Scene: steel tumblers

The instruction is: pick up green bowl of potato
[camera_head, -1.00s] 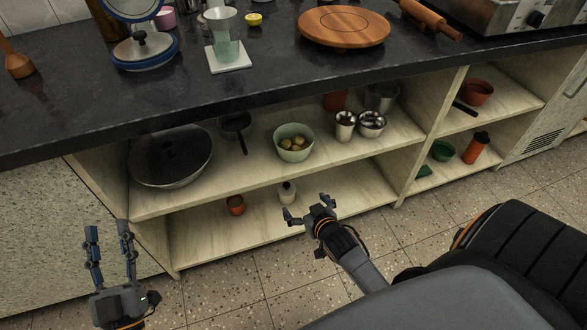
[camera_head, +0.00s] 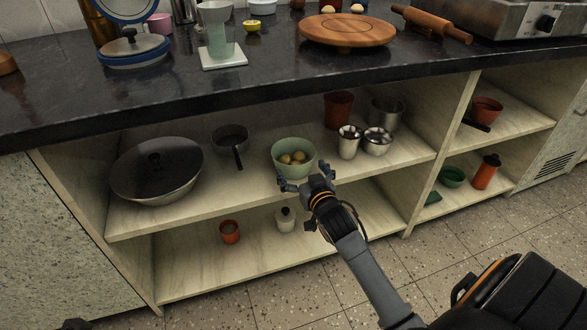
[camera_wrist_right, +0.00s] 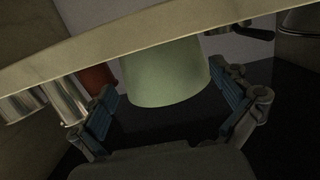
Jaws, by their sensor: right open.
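The green bowl (camera_head: 279,163) stands upright on the upper shelf of the open cabinet, and several potatoes (camera_head: 292,158) lie in it. My right gripper (camera_head: 307,180) is open at the front of this bowl, with a finger toward each side. In the right wrist view the green bowl (camera_wrist_right: 165,82) shows between the spread fingers of the right gripper (camera_wrist_right: 168,97). Whether they touch it is unclear. The potatoes are hidden there. Only a dark sliver, seemingly of my left gripper (camera_head: 75,324), shows at the bottom left edge.
On the same shelf are a lidded pan (camera_head: 133,180), a small dark pan (camera_head: 230,138), steel tumblers (camera_head: 348,147) and a red-brown pot (camera_head: 338,110). The dark countertop (camera_head: 270,75) overhangs. Below are an orange cup (camera_head: 230,232) and a white bottle (camera_head: 286,220).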

